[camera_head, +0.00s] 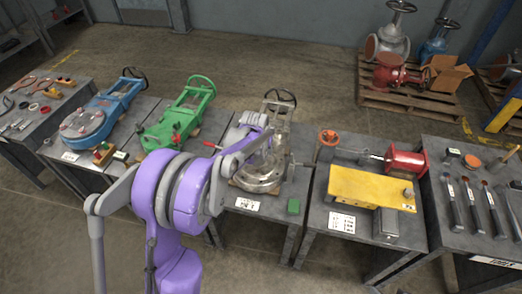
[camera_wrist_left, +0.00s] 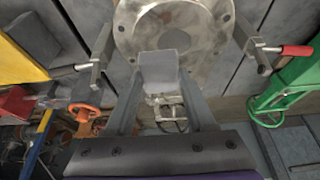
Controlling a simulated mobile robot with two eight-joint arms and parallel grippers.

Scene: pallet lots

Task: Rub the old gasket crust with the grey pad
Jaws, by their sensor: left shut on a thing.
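My left gripper (camera_wrist_left: 165,82) is shut on the grey pad (camera_wrist_left: 165,68), a small block held between its fingertips in the left wrist view. Just beyond the pad is a round silver flange (camera_wrist_left: 216,20) with bolt holes; brownish, blotchy gasket crust (camera_wrist_left: 172,14) shows on its face. I cannot tell whether the pad touches the flange. In the head view my purple left arm reaches over the middle table to the silver valve body (camera_head: 262,183), which lies on that table and is partly covered by the arm. The pad is not distinct there. My right gripper is not in view.
Clamps stand beside the flange, one with a red handle (camera_wrist_left: 297,50). A green valve (camera_head: 190,105) and blue valve (camera_head: 100,112) are left; a yellow plate (camera_head: 372,188) is right. Tools lie on the far-right table.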

